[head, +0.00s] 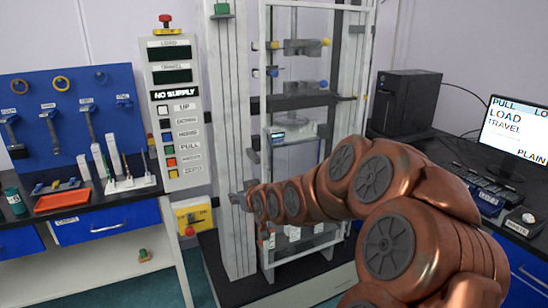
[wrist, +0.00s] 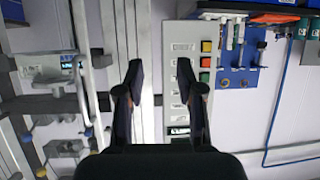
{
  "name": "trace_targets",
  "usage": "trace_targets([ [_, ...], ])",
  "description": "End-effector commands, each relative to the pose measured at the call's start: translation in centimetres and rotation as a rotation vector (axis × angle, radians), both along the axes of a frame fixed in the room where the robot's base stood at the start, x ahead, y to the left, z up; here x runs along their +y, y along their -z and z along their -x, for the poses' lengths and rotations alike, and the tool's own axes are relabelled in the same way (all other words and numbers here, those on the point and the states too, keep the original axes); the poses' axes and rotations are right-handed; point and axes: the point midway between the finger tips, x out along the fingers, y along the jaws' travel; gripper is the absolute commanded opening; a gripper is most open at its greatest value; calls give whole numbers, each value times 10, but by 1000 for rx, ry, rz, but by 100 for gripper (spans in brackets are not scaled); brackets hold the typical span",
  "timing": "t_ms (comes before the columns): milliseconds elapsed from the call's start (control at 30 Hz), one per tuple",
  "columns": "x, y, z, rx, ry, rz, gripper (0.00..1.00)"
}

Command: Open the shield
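The shield is a clear panel in a white frame (head: 268,60) on the front of the tall test machine in the head view. My arm hides part of its lower middle. I cannot tell whether it is fully closed. In the wrist view, a slanted pale bar (wrist: 84,75) left of my fingers looks like part of its frame. My gripper (head: 238,199) is at the machine's left column, left of the shield frame. In the wrist view my gripper (wrist: 160,78) has its two dark fingers apart, with nothing between them but the pale column and wall.
A control panel (head: 174,110) with several buttons stands left of the column; it also shows in the wrist view (wrist: 190,60). A yellow box with a red button (head: 190,217) is below it. A blue tool board (head: 70,110) is left. A black computer (head: 405,105) and monitor (head: 515,130) are right.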

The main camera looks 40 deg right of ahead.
Motion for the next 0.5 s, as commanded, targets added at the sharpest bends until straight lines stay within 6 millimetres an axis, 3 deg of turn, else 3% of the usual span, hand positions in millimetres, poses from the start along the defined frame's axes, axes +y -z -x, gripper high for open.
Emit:
trace_targets([
  [33,-26,-3,-1,-66,38,12,37],
  [200,-93,-34,5,-276,136,83,37],
  [300,-119,-48,13,-358,179,116,37],
  [500,-141,-60,20,-424,214,147,37],
])
